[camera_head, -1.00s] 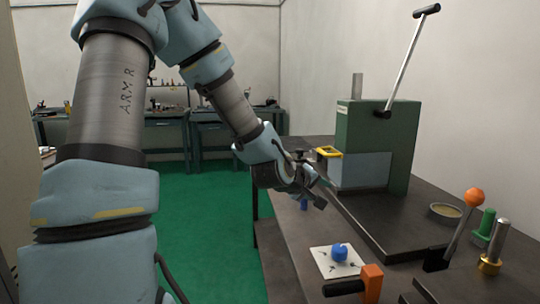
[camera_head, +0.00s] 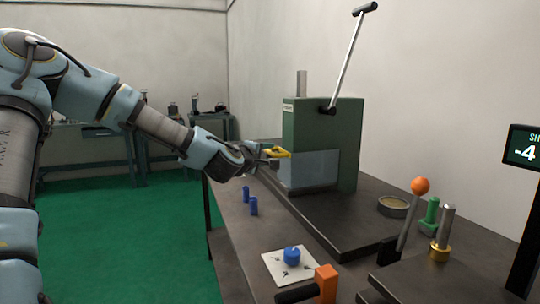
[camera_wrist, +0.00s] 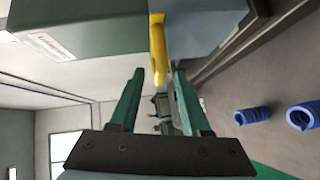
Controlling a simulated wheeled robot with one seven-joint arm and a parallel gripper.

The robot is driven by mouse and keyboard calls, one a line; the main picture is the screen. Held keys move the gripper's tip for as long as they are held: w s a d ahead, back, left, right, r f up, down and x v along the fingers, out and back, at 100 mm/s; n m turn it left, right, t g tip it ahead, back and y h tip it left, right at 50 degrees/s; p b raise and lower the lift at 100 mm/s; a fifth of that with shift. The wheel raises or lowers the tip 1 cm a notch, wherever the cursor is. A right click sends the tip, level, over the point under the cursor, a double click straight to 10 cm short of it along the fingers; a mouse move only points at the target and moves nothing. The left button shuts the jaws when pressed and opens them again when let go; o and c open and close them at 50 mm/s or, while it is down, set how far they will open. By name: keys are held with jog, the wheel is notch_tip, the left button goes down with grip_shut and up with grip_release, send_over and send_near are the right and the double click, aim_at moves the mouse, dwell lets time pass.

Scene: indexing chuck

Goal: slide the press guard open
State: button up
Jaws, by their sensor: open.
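The green press (camera_head: 310,120) stands on a dark base on the bench. Its pale, see-through guard (camera_head: 312,170) covers the lower front and appears closed across it. A yellow handle (camera_head: 279,153) sticks out from the guard's left edge. My gripper (camera_head: 266,161) is at the handle. In the wrist view, my gripper's two green fingers (camera_wrist: 157,74) are apart, and the yellow handle (camera_wrist: 158,45) reaches down to between their tips. I see a gap on both sides, so the fingers do not appear to grip it.
Blue cylindrical parts (camera_head: 253,206) stand on the bench (camera_head: 228,235) below my gripper. A white plate (camera_head: 272,269) carries a blue knob. An orange-ended lever (camera_head: 420,186), a round dish (camera_head: 394,207) and an orange block (camera_head: 326,283) lie to the right. The press lever (camera_head: 348,60) rises above.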

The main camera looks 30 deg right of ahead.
jog(key=shift+x, duration=1.35)
jog(key=shift+c, duration=0.2)
grip_shut()
